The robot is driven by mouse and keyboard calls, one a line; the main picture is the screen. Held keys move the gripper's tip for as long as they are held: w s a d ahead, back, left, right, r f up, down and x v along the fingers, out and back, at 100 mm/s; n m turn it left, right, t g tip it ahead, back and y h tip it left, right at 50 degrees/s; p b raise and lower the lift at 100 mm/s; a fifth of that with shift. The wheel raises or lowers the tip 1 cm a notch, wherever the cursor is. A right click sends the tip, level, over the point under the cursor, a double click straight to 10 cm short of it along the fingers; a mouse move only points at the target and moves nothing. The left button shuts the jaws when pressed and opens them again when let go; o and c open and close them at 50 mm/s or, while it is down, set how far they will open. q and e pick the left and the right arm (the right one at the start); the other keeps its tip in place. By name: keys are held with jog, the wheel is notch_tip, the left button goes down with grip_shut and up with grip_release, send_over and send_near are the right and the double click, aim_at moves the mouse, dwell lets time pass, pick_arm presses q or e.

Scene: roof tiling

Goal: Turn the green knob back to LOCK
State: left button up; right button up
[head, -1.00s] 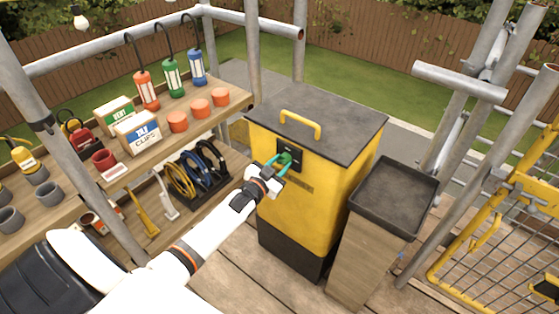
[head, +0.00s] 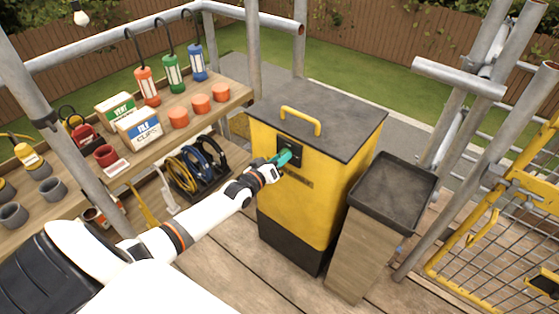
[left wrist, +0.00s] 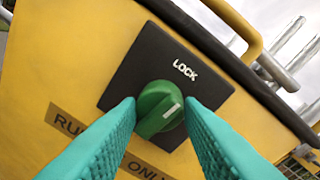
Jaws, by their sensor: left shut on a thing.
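The green knob (left wrist: 152,104) sits on a black square plate (left wrist: 142,62) on the front of the yellow box (head: 335,195). The word LOCK is printed in white on the plate, above and right of the knob in the left wrist view. The knob's short white line points to the upper right, roughly toward the LOCK side, slightly clockwise of the word. My left gripper (head: 283,158) has its teal fingers on both sides of the knob, shut on it; it also shows in the left wrist view (left wrist: 160,122). In the head view the fingers hide most of the knob. My right gripper is not in view.
The box has a grey lid with a yellow handle (head: 300,120). A wooden stand with a dark tray top (head: 393,190) is close to its right. Shelves (head: 205,112) with lamps, cups and boxes stand left. Scaffold poles and a yellow mesh gate (head: 490,220) are at the right.

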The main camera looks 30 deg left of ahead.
pick_arm(q)
jog(key=shift+n, duration=0.7)
jog(key=o, duration=1)
jog(key=shift+c, duration=0.2)
jog(key=s+a+r, duration=0.1)
jog(key=s, duration=1.1)
jog(key=shift+r+p, duration=0.15)
jog(key=shift+p, duration=0.15)
